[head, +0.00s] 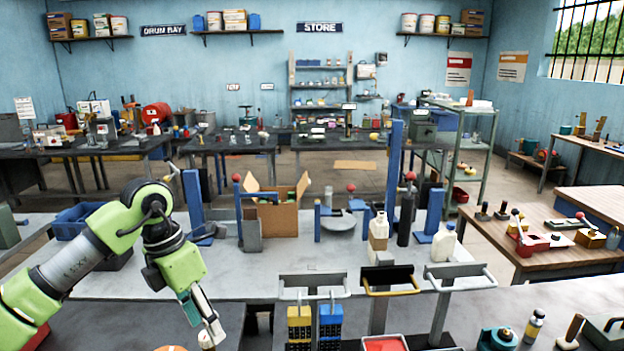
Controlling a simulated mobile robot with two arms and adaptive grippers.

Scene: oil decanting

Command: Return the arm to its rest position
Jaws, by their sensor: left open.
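My left arm, green and grey, comes in from the left edge and bends down at the wrist. Its gripper (212,332) points down near the bottom edge, in front of the grey table (250,285). The jaws are open. A small pale round item (206,340) shows right at the fingertips; I cannot tell whether it touches them. My right gripper is not in view.
A blue bin (75,220) lies behind my left arm. A cardboard box (278,215), blue posts, a grey dish (338,222) and white jugs (444,243) stand on the table. Handled stands (391,279) line its front. A wooden table (545,235) is at right.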

